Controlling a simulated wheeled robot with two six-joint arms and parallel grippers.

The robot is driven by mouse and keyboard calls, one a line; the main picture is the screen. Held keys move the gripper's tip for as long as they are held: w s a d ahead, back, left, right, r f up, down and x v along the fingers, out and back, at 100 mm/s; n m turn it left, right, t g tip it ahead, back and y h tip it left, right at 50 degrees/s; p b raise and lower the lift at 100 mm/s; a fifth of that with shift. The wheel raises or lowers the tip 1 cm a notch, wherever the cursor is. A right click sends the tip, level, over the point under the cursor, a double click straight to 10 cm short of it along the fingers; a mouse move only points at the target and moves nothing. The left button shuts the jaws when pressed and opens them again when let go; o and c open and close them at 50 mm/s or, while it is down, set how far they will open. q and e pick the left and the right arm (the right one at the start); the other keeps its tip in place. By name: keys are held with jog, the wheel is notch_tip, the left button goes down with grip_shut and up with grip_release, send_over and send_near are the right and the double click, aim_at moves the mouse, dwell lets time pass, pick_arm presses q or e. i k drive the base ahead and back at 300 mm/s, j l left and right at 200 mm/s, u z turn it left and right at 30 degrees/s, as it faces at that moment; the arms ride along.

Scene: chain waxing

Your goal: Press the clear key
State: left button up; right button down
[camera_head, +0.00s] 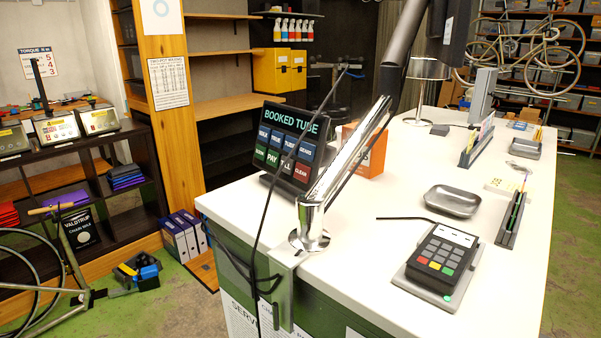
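A dark key panel (268,152) headed "BOOKED TUBE" stands tilted on the near left part of the white counter. It has two rows of keys: blue ones on top, and below them green keys, one reading "PAY", and a red key at the right end. The red key (302,172) appears to read "CLEAR". A black cable and a silver monitor arm (345,150) pass in front of the panel and cover part of the lower row, but the red key shows. Neither of my grippers is in view.
The monitor arm is clamped at the edge of the counter (390,310). A card terminal (440,260) with red, yellow and green keys lies to the right. A metal tray (452,200) is behind it. An orange box (365,150) stands behind the panel.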

aim_at(302, 173)
jog(key=i+j+z, duration=0.15)
jog(key=j, duration=0.75)
jog(key=i+j+z, duration=0.15)
jog(key=j, duration=0.75)
jog(key=j+z, duration=0.15)
jog(key=j, duration=0.8)
